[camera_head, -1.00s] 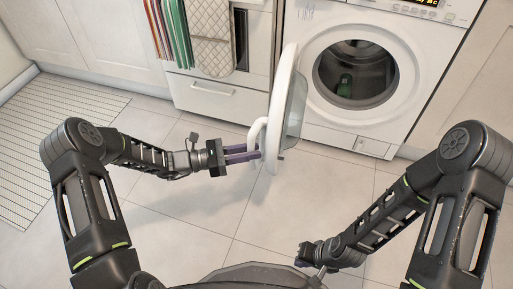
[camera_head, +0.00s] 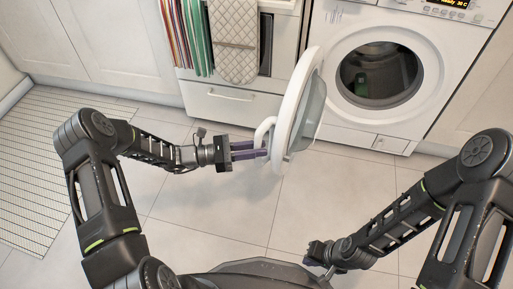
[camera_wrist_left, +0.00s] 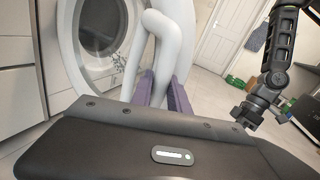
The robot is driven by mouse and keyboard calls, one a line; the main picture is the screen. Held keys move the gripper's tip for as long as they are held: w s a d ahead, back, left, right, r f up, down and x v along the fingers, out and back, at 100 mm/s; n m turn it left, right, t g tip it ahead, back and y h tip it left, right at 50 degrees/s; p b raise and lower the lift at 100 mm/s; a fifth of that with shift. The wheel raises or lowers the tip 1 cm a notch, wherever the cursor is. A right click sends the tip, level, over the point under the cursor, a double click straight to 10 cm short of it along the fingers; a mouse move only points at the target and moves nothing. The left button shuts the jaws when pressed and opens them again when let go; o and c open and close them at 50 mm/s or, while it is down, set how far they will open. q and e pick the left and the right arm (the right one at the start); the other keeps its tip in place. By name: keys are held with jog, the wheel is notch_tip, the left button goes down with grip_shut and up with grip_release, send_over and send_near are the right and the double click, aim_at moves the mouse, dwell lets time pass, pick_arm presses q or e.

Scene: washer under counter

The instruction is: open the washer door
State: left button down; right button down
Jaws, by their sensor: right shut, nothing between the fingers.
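The white washer (camera_head: 440,40) stands under the counter at the upper right of the head view. Its round door (camera_head: 291,115) is swung open on the left side, well away from the dark drum opening (camera_head: 380,75). My left gripper (camera_head: 264,150) has its purple fingers at the curved white door handle (camera_head: 262,128). In the left wrist view, the handle (camera_wrist_left: 156,22) runs down between the two fingers, which are apart; whether they press on it is unclear. My right gripper (camera_head: 308,253) is shut and empty, low over the floor, partly hidden by its arm.
A green object (camera_head: 391,90) lies inside the drum. Left of the washer is a white drawer front (camera_head: 230,105) with hanging towels (camera_head: 235,40). A striped mat (camera_head: 45,150) lies on the left. The tiled floor (camera_head: 220,210) between my arms is clear.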

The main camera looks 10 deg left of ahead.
pick_arm(q)
jog(key=c, duration=1.6)
grip_release()
jog(key=shift+f, duration=0.25)
jog(key=o, duration=0.3)
jog(key=shift+w+r, duration=0.1)
jog(key=shift+r, duration=0.05)
jog(key=shift+p+v, duration=0.75)
jog(key=shift+v, duration=3.2)
